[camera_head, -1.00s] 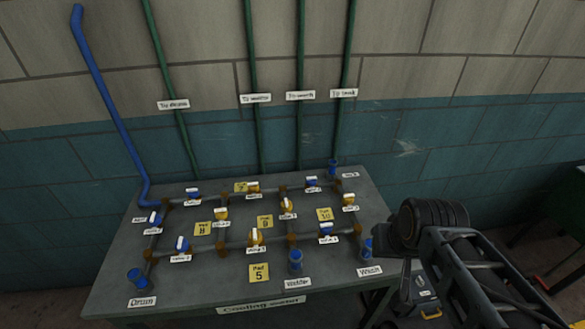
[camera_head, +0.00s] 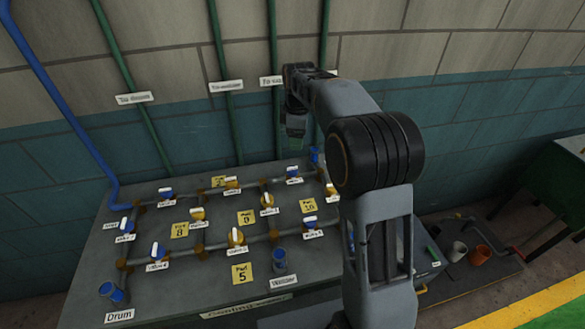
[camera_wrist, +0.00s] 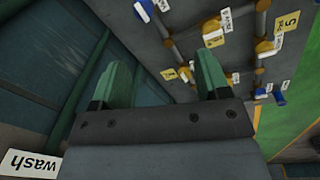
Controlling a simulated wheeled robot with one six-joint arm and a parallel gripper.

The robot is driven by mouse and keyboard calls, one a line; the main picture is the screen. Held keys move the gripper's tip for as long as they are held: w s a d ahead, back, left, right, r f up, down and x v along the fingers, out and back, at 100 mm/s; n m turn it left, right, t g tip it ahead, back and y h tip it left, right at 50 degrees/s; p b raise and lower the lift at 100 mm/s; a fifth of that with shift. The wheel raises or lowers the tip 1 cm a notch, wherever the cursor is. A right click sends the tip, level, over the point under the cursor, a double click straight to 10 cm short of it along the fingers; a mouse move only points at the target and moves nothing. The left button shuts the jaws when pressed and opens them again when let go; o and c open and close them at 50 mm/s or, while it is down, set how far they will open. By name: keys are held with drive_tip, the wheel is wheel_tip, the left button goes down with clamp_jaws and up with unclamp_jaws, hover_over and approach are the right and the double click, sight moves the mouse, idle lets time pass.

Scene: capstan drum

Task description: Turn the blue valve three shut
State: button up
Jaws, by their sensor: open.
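Blue valves sit in the pipe grid on the grey bench (camera_head: 95,290). One blue valve (camera_head: 158,250) is at the front left, another blue valve (camera_head: 310,223) at the front right, and a third blue valve (camera_head: 293,175) at the back right. More blue valves are at the left. Their small tags are too blurred to tell which is valve three. My gripper (camera_head: 295,125) is raised above the bench's back right, apart from every valve. In the wrist view my gripper (camera_wrist: 165,75) shows two green fingers spread apart, with nothing between them.
Yellow valves (camera_head: 236,238) sit among the blue ones. Green pipes (camera_head: 222,60) run up the wall behind. Pots (camera_head: 480,254) sit on the right.

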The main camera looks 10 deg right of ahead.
sight(292, 167)
drive_tip(key=w+f+n, duration=0.1)
drive_tip(key=f, duration=0.5)
drive_tip(key=w+f+n+p, duration=0.1)
drive_tip(key=w+f, duration=0.1)
drive_tip(key=f, duration=0.4)
drive_tip(key=w+f+n+p, duration=0.1)
drive_tip(key=w+f, duration=0.1)
drive_tip(key=f, duration=0.4)
drive_tip(key=shift+w+f+n+g, duration=0.25)
drive_tip(key=shift+f+n+g, duration=0.1)
drive_tip(key=shift+n+g, duration=0.05)
drive_tip(key=shift+c, duration=0.4)
drive_tip(key=c, duration=0.8)
drive_tip(key=shift+c, duration=0.2)
